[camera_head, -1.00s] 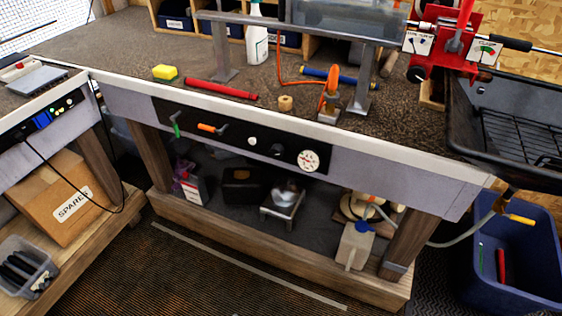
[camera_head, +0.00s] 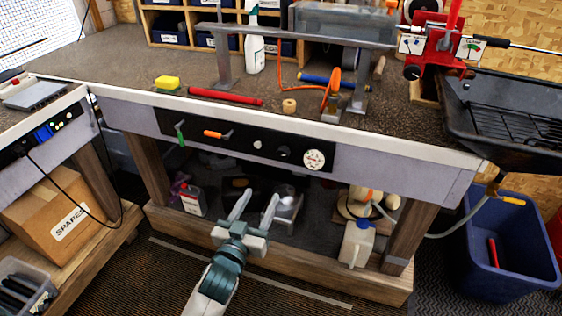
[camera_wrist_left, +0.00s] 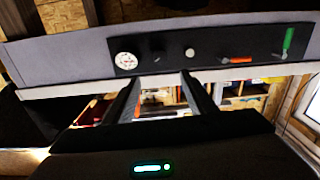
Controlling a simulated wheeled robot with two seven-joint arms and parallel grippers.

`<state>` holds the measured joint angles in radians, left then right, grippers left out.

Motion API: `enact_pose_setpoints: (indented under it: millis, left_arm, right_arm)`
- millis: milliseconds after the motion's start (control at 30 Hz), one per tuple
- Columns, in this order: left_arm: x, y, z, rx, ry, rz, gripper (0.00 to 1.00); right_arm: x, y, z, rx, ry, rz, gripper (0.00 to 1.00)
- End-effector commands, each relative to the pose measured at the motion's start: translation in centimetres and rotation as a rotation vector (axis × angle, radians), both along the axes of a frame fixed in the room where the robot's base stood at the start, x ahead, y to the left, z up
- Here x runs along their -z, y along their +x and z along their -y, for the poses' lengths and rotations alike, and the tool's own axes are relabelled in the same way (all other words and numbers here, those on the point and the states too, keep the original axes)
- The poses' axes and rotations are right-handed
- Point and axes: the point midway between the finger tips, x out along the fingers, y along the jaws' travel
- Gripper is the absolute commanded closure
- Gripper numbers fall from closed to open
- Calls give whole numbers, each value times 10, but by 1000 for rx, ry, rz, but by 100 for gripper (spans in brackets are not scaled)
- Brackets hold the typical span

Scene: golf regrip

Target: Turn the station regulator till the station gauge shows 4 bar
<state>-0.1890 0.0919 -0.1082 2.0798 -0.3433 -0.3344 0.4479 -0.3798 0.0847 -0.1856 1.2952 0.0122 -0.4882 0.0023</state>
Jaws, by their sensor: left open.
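The black control panel (camera_head: 232,144) is on the bench's front face. At its right end is the round white station gauge (camera_head: 314,159); its reading is too small to tell. Left of it is a dark knob (camera_head: 284,152), likely the station regulator, then a pale round knob (camera_head: 257,144). My left gripper (camera_head: 257,203) is open and empty, below and in front of the panel. In the left wrist view, the gauge (camera_wrist_left: 125,64) and dark knob (camera_wrist_left: 155,57) appear beyond the open fingers (camera_wrist_left: 160,88), apart from them. My right gripper is not in view.
An orange-handled lever (camera_head: 213,134) and a green-handled lever (camera_head: 180,133) are on the panel's left. Below, a lower shelf holds a white jug (camera_head: 357,243) and other items. A blue bin (camera_head: 510,250) stands at the right. The space before the panel looks clear.

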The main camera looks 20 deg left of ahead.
Motion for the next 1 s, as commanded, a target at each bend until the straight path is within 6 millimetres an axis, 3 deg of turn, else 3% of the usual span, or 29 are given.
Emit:
enact_pose_setpoints:
  millis: [267,467,800,1000]
  left_arm:
    - [0,7,0,0,0,0,49]
    - [0,27,1,0,1,-1,49]
    - [-1,85,1,0,2,-1,49]
    - [-1,121,2,1,1,-1,49]
  right_arm:
    - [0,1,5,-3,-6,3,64]
    - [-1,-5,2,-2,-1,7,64]
    - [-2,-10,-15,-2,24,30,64]
    - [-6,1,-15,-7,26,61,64]
